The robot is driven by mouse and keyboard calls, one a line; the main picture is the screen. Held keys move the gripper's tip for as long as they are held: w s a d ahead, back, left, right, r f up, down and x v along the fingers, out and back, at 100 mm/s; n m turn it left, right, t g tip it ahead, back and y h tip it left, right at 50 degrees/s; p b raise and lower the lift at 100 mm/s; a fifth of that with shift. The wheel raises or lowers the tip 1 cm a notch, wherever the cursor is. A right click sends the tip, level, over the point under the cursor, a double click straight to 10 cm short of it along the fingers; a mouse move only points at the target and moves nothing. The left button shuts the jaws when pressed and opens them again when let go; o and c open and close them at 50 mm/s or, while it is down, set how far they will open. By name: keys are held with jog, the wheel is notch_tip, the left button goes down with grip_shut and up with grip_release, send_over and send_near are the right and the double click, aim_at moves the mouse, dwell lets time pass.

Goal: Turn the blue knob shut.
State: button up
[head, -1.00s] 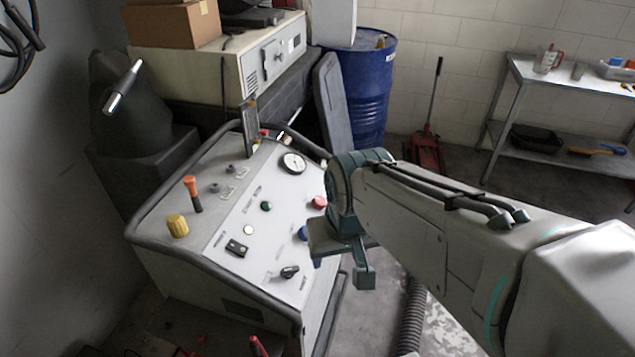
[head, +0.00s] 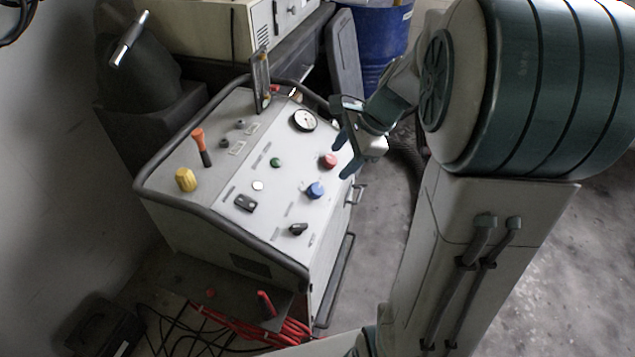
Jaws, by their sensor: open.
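The blue knob (head: 315,190) is on the right side of the sloped light-grey control panel (head: 262,218), in full view in the head view. It sits below the red knob (head: 329,160) and above a black switch (head: 298,229). My gripper (head: 344,156) is open and empty. Its fingers reach in from the right, above and to the right of the blue knob, close beside the red knob in the picture. I see no contact with the blue knob. The exact height of the fingers over the panel cannot be told.
The panel also carries a yellow knob (head: 186,180), an orange-handled lever (head: 202,146), a green button (head: 275,162) and a round gauge (head: 304,120). A dark tube rail (head: 213,211) edges the console. A blue drum (head: 379,45) stands behind. Red cables (head: 240,325) lie below.

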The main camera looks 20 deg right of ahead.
aim_at(317, 188)
jog(key=b+x, duration=0.1)
jog(key=x, duration=1.1)
jog(key=shift+w, duration=0.1)
jog(key=shift+a, duration=0.1)
jog(key=c, duration=1)
